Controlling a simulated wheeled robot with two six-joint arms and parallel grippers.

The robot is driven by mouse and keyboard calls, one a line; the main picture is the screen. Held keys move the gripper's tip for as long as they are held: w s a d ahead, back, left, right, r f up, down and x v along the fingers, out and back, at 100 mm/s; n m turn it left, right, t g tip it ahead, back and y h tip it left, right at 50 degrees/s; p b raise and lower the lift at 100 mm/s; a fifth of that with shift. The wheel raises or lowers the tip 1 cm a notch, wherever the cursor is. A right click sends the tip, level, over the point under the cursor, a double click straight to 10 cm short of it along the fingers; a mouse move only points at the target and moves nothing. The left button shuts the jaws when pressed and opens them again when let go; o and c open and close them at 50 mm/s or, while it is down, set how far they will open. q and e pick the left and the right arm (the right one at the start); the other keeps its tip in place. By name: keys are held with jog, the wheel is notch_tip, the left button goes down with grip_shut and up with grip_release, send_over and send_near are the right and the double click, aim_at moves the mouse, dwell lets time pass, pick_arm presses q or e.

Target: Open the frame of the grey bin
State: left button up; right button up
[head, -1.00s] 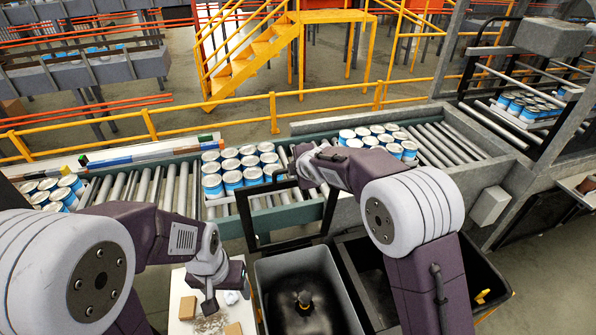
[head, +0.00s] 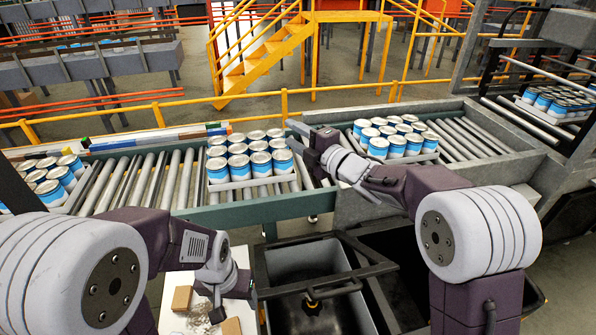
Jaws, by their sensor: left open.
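The grey bin (head: 290,262) stands at the bottom centre, its front cut off by the picture edge. Its black frame (head: 357,284) lies low across the bin's mouth, with a yellow-tipped knob (head: 312,295) on or under its front bar. My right gripper (head: 300,142) is above the near conveyor, behind the bin and apart from the frame. Its fingers look spread with nothing between them. My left gripper (head: 228,300) is open and empty, left of the bin over a white surface.
The white surface (head: 178,324) holds brown boxes (head: 181,298) and crumpled clear wrap. The conveyor (head: 150,182) behind carries trays of blue-and-white cans (head: 262,162), close to my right gripper. A black bin (head: 405,292) stands right of the grey bin.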

jog(key=d+f+t+b, duration=0.1)
jog(key=d+f+b, duration=0.4)
jog(key=f+b, duration=0.25)
pick_arm(q)
notch_tip(320, 180, down, 6)
jog(key=p, duration=0.4)
pick_arm(e)
jog(key=w+a+h, duration=0.1)
jog(key=w+a, duration=0.3)
jog(key=w, duration=0.3)
jog(key=shift+w+a+f+m, duration=0.15)
jog(key=shift+w+a+m, duration=0.15)
jog(key=shift+a, duration=0.1)
pick_arm(q)
jog(key=shift+f, duration=0.1)
pick_arm(e)
grip_shut()
jog(key=c, duration=0.8)
grip_release()
jog(key=o, duration=0.8)
